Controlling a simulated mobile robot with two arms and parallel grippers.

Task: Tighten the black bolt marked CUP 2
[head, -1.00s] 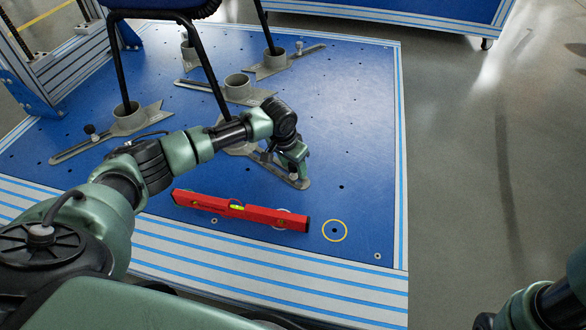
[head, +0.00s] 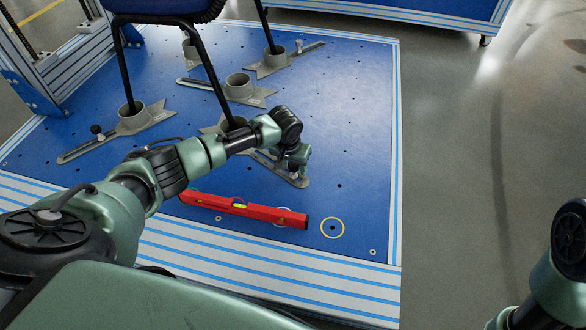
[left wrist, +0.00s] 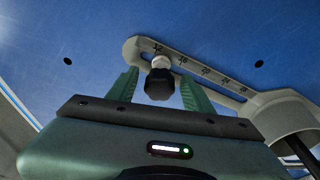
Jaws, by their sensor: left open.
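A black bolt (left wrist: 160,84) with a knob head and pale collar stands at the end of a grey slotted bracket arm (left wrist: 205,68) marked with numbers. My left gripper (left wrist: 161,88) is open, with one green finger on each side of the bolt; I cannot tell whether they touch it. In the head view my left gripper (head: 296,165) is over the near end of the slotted arm and hides the bolt. The bracket's cup (left wrist: 283,112) holds a chair leg. No CUP 2 mark is readable. My right gripper is not in view.
A red spirit level (head: 270,212) lies on the blue platform (head: 355,130), near a yellow ring (head: 332,228). Other grey cup brackets (head: 240,86) stand farther back under the chair (head: 165,6). Grey floor is clear to the right.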

